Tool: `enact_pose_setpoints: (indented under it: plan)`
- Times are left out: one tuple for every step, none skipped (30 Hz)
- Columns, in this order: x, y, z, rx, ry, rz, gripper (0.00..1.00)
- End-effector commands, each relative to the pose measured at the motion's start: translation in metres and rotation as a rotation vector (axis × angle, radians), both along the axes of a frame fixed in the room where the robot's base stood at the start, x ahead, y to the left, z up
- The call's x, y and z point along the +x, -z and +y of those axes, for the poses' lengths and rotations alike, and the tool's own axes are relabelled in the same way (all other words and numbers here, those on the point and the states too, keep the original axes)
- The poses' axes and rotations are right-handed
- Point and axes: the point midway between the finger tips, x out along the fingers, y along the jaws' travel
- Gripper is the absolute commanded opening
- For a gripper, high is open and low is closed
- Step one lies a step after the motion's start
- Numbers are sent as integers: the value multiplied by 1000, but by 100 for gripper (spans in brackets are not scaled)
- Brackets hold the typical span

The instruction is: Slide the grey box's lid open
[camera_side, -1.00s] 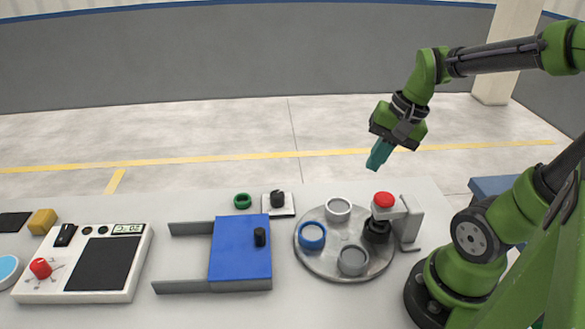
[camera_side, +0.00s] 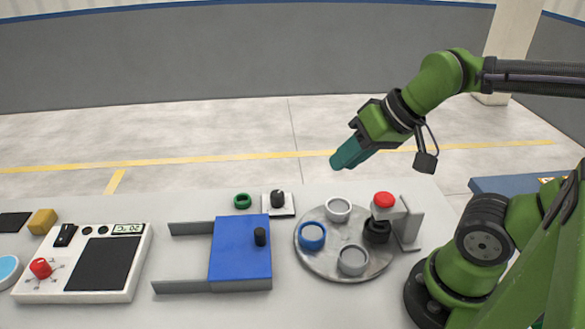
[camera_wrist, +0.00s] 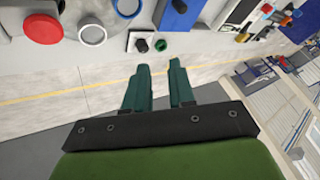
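The box shows in the side view as two parallel grey rails (camera_side: 185,287) with a flat blue lid (camera_side: 240,248) across their right part. A black knob (camera_side: 260,237) stands near the lid's right edge. Table shows between the rails left of the lid. Part of the blue lid also shows at the top of the wrist view (camera_wrist: 178,16). My gripper (camera_side: 337,162) is in the air behind and above the table's far edge, to the right of the lid and well apart from it. In the wrist view its two teal fingers (camera_wrist: 160,68) are apart with nothing between them.
Right of the lid, a round metal plate (camera_side: 325,268) carries several rings. A red button (camera_side: 384,200) on a grey bracket stands beside it. A green ring (camera_side: 242,201) and a white plate with a black knob (camera_side: 278,199) lie behind the lid. A white control panel (camera_side: 60,280) is left.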

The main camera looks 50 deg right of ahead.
Motion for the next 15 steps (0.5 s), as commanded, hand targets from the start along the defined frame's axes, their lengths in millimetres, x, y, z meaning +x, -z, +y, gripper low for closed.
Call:
enact_pose_setpoints:
  plan:
    - [5, 4, 5, -3, -23, 29, 32]
    - [9, 5, 9, -8, -39, 46, 37]
    - [16, 6, 14, -17, -65, 74, 43]
    - [22, 7, 19, -27, -88, 98, 48]
    - [29, 8, 24, -40, -114, 125, 51]
    - [38, 9, 32, -59, -152, 163, 51]
    - [45, 10, 38, -74, -181, 191, 51]
    - [52, 11, 44, -92, -211, 219, 51]
    - [62, 13, 52, -118, -250, 257, 51]
    - [69, 14, 58, -136, -278, 285, 51]
    - [75, 17, 64, -155, -308, 312, 51]
    - [84, 19, 73, -182, -343, 348, 51]
    - [90, 22, 79, -202, -370, 373, 51]
    - [97, 24, 84, -222, -393, 396, 51]
    - [104, 27, 92, -247, -423, 425, 51]
